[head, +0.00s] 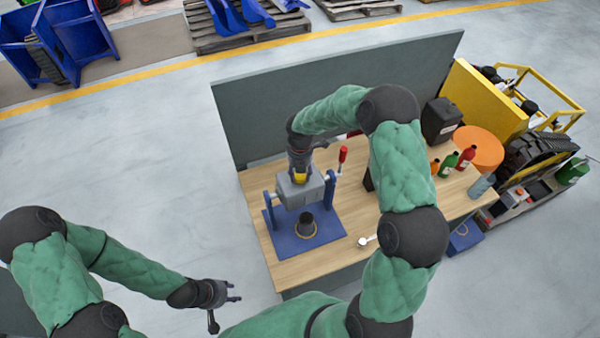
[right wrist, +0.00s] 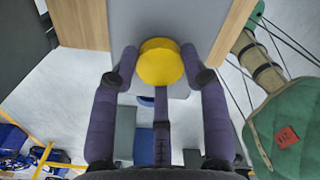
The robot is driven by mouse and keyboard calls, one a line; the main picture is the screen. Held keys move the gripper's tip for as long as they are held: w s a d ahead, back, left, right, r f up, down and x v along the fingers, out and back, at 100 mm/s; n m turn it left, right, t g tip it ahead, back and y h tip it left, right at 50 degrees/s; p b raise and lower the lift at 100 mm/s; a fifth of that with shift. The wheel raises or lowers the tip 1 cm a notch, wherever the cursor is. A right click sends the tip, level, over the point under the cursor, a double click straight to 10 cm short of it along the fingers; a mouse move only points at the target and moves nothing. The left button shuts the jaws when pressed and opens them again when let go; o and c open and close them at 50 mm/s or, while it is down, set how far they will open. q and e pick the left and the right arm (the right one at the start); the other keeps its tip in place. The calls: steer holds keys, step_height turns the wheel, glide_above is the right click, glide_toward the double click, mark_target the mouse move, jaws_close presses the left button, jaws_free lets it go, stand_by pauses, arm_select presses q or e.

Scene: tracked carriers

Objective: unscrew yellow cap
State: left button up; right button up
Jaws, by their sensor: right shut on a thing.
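The yellow cap (head: 300,177) sits on top of a grey block (head: 299,193) held in a blue stand on the table. The head view hides part of the cap behind the gripper. My left gripper (head: 228,298) is open and empty, off the table's front left.
The blue stand's base (head: 283,243) carries a dark round piece (head: 306,224). A red-handled lever (head: 342,155) rises beside the block. Several bottles (head: 448,165), an orange disc (head: 478,149) and a black box (head: 440,121) stand at the right. A grey panel (head: 240,125) closes the back.

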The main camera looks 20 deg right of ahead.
steer(key=shift+s+f+n, duration=0.1)
steer(key=shift+n, duration=0.7)
steer(key=shift+a+n+p, duration=0.1)
steer(key=shift+n+p, duration=0.8)
steer(key=n+p, duration=0.2)
steer(key=n, duration=0.1)
steer(key=n+p, duration=0.2)
steer(key=n, duration=0.1)
steer(key=shift+n, duration=0.4)
steer(key=shift+n+p, duration=0.3)
steer(key=shift+n, duration=0.2)
